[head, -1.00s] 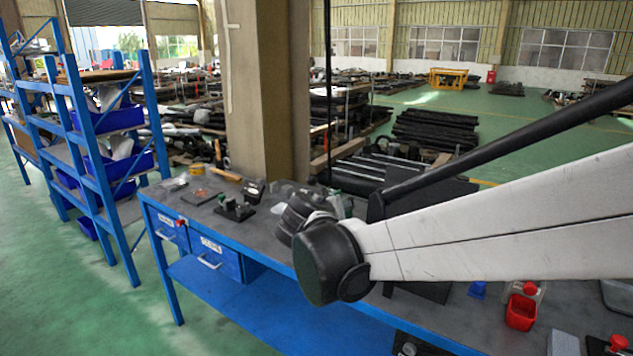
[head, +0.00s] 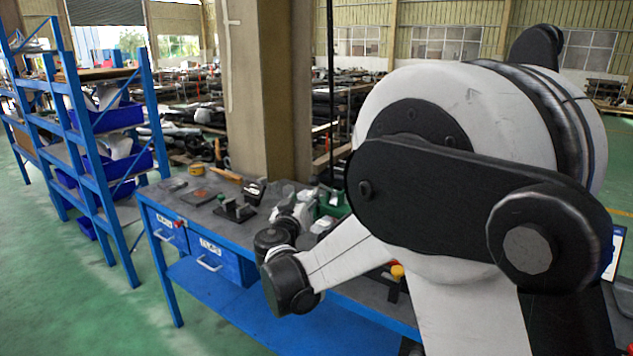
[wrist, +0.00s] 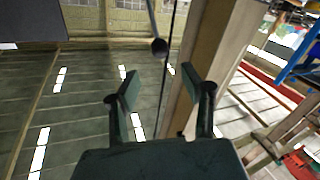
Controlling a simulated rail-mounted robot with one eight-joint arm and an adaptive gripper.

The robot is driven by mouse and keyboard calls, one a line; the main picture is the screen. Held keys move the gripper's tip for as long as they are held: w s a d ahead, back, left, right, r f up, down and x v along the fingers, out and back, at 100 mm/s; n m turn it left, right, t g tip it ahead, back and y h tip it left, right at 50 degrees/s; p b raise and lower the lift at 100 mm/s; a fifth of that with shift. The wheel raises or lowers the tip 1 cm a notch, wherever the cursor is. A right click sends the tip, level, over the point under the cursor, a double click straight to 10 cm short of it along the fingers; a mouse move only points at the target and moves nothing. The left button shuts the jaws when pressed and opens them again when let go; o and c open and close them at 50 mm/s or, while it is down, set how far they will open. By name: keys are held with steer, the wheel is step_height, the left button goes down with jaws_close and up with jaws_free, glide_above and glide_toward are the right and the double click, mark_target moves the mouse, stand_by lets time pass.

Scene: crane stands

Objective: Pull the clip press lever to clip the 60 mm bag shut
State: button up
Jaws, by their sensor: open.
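My gripper (wrist: 160,88) is open and empty in the wrist view, its two dark fingers spread apart. A thin rod with a black ball knob (wrist: 159,47), probably the press lever, shows just beyond the fingertips. The knob lines up with the gap between them and appears apart from both. In the head view my wrist is over the bench, but the fingers are too small and hidden to make out. A green device (head: 333,203) stands close behind my wrist, partly covered by my arm; I cannot tell whether it is the clip press. I cannot make out the bag.
The blue workbench (head: 165,212) has drawers and a grey top. A small black and green fixture (head: 235,208) stands on its left part. A thick pillar (head: 262,90) rises behind the bench. A blue shelf rack (head: 100,160) stands at left, with open green floor before it.

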mark_target(312, 183)
steer(key=w, duration=0.3)
steer(key=w+d, duration=0.1)
steer(key=w, duration=0.3)
steer(key=w+d, duration=0.1)
steer(key=w, duration=0.3)
steer(key=shift+w, duration=0.2)
jaws_close()
